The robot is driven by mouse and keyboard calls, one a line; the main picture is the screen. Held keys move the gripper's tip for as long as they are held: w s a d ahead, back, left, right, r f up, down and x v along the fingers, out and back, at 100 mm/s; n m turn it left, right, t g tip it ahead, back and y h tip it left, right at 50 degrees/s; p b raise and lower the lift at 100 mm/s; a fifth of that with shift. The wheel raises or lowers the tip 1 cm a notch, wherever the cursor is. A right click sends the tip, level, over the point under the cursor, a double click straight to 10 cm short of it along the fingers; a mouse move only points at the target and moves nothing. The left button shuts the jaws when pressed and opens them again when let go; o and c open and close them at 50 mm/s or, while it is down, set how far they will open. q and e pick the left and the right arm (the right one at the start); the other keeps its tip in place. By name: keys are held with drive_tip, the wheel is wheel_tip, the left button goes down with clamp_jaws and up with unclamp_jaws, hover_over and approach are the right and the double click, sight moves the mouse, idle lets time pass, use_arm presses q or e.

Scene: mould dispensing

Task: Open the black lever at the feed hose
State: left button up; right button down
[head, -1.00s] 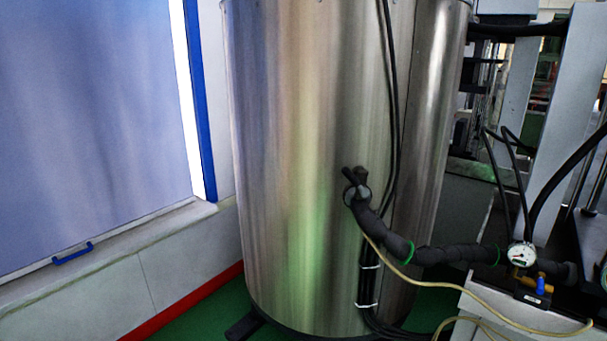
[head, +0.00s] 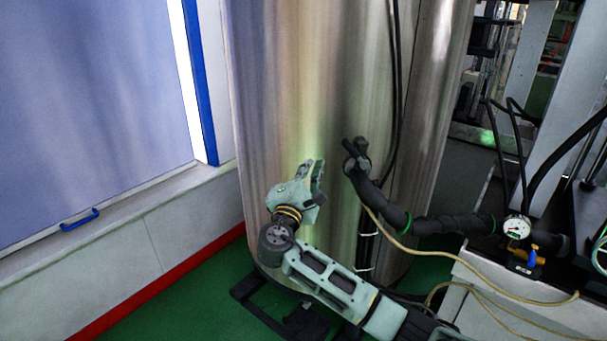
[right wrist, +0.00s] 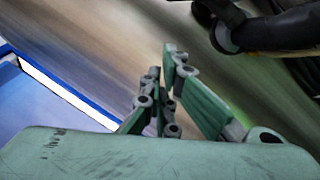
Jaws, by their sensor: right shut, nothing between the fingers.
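The black lever (head: 351,152) sticks up and to the left from the fitting where the black feed hose (head: 393,213) meets the large steel tank (head: 300,80). My right gripper (head: 315,167) is in front of the tank, a little left of the lever and apart from it. Its fingers point up, shut and empty. In the right wrist view the gripper (right wrist: 168,60) shows its green fingers, with the dark hose (right wrist: 285,30) and its fitting at the top right. The lever is not clearly told from the fitting there. My left gripper is not in view.
A thin beige hose (head: 440,262) hangs below the feed hose. A pressure gauge (head: 517,227) and blue valve are at the right. Black cables run down the tank. A wall with a red skirting (head: 150,290) stands at left, and green floor lies between.

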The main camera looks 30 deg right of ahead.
sight(354, 153)
drive_tip(key=d+p, duration=0.1)
drive_tip(key=d+r+p, duration=0.1)
drive_tip(key=d, duration=0.1)
drive_tip(key=d+r+p, duration=0.1)
drive_tip(key=d, duration=0.1)
drive_tip(key=shift+w+r, duration=0.1)
drive_tip(key=shift+r, duration=0.15)
drive_tip(key=shift+d+r, duration=0.1)
drive_tip(key=shift+r+m, duration=0.2)
drive_tip(key=shift+m, duration=0.2)
